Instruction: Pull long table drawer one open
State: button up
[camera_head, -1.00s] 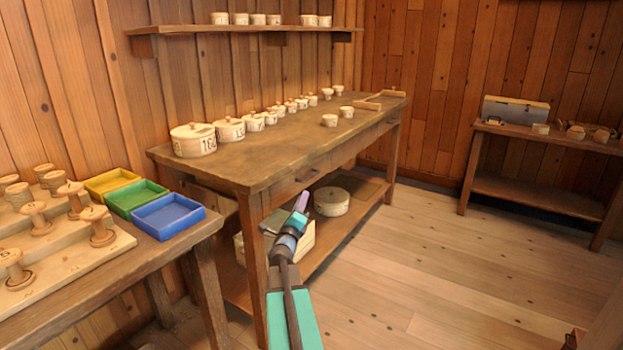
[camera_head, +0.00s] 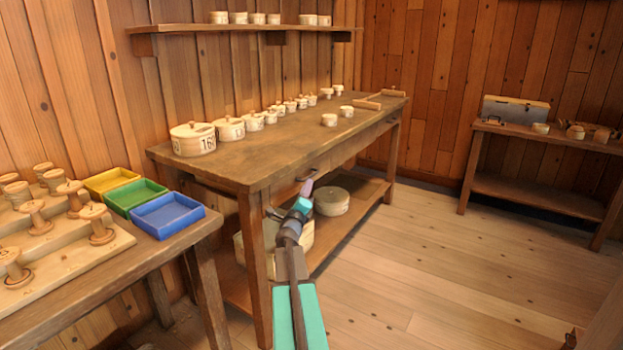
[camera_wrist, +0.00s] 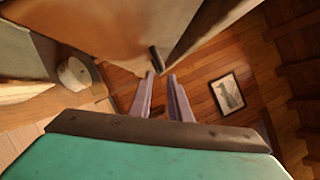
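The long table (camera_head: 275,157) is brown wood, with a drawer front under its top on the side facing the open floor. The drawer's dark handle (camera_wrist: 157,58) shows in the wrist view just ahead of the fingertips. In the head view the handle (camera_head: 303,178) is partly covered by my gripper. The drawer looks flush with the table. My gripper (camera_wrist: 161,76) is open, with its two pale purple fingers apart and nothing between them. In the head view my gripper (camera_head: 306,188) reaches up to the handle from below; whether it touches cannot be told.
Lidded round boxes (camera_head: 193,139) and small cups stand on the long table. Its lower shelf (camera_head: 345,222) holds a round box (camera_head: 331,201) and a pale bin. A side table with spools and coloured trays (camera_head: 167,214) is at left. The floor (camera_head: 440,260) to the right is clear.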

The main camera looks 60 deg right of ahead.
aim_at(311, 177)
jog(key=shift+b+x, duration=0.3)
jog(key=shift+x, duration=3.45)
grip_shut()
